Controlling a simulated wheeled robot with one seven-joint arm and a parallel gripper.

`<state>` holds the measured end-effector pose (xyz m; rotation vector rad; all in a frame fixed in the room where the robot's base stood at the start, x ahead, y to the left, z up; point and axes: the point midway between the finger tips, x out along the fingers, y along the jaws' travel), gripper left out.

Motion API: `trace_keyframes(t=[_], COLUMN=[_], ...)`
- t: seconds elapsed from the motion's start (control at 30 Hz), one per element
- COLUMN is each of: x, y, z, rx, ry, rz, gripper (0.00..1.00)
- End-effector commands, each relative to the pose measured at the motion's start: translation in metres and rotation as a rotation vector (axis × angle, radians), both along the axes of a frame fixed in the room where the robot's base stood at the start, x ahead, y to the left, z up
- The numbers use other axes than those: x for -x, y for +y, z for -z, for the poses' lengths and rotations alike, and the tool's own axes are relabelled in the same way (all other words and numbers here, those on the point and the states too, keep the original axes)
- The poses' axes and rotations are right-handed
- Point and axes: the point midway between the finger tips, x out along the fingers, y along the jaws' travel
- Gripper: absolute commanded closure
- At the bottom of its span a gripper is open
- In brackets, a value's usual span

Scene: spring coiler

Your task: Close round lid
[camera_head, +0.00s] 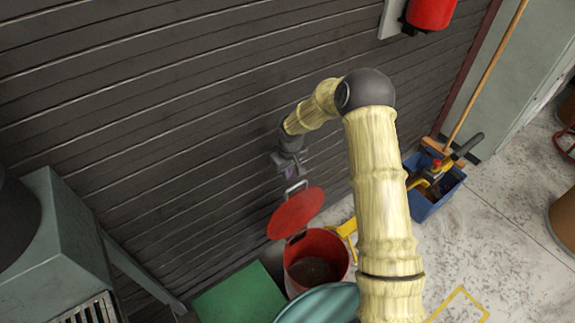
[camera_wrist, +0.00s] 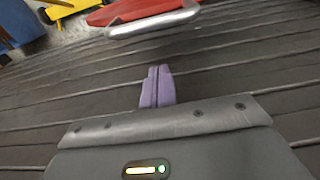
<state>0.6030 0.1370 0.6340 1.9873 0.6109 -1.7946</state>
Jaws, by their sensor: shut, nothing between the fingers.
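A red round lid (camera_head: 297,213) stands tilted open at the back of a red bin (camera_head: 316,259), whose mouth is open. The lid has a grey metal handle (camera_head: 296,187) at its upper edge. In the wrist view the handle (camera_wrist: 153,22) crosses the top, with the red lid (camera_wrist: 135,9) beyond it. My gripper (camera_head: 286,172) is close to the wall, just above and behind the handle. In the wrist view its purple fingers (camera_wrist: 157,86) are together and empty, apart from the handle.
A dark slatted wall (camera_head: 150,110) stands close behind the lid. A green box (camera_head: 240,296) is left of the bin. A yellow stand (camera_head: 346,232) and a blue bucket (camera_head: 434,200) are to the right. Open floor (camera_head: 490,240) lies farther right.

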Motion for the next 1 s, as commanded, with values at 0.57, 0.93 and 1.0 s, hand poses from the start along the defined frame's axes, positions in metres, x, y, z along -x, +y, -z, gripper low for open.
trace_keyframes(t=[0.57,0.93,1.0], x=[0.033,0.033,0.034], y=[-0.021,-0.019,-0.018], z=[-0.006,-0.007,-0.007], rx=[-0.001,-0.005,-0.010], ry=[-0.001,-0.007,-0.016], rz=[0.000,-0.008,-0.013], gripper=[1.00,1.00,1.00])
